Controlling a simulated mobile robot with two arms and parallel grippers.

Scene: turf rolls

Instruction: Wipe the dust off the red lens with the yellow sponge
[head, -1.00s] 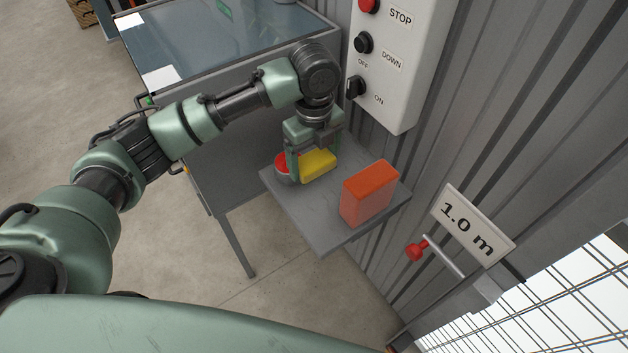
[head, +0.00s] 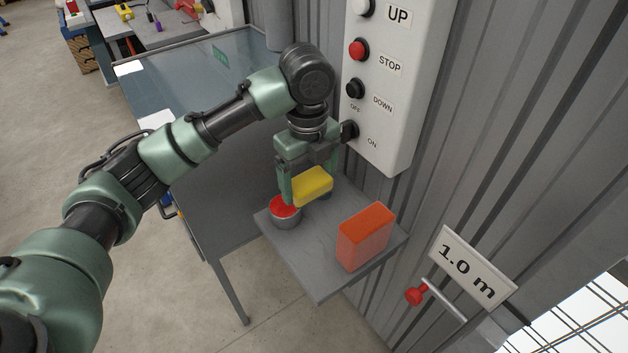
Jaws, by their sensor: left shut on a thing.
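The yellow sponge (head: 313,187) is between the fingers of my left gripper (head: 304,190), which is shut on it. The gripper points down and holds the sponge above a small grey shelf (head: 318,280). The red lens (head: 284,206) is the top of a short round grey housing on the shelf's left part. The sponge is up and to the right of the lens in the picture and seems apart from it. Any dust on the lens is too small to tell. My right gripper does not show.
An orange box (head: 366,238) stands on the shelf's right part. A white control panel (head: 390,85) with buttons and a knob is on the corrugated wall, close to my left wrist. A red-knobbed lever (head: 414,296) sits below the "1.0 m" sign (head: 471,265). A glass-topped table (head: 205,75) stands behind.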

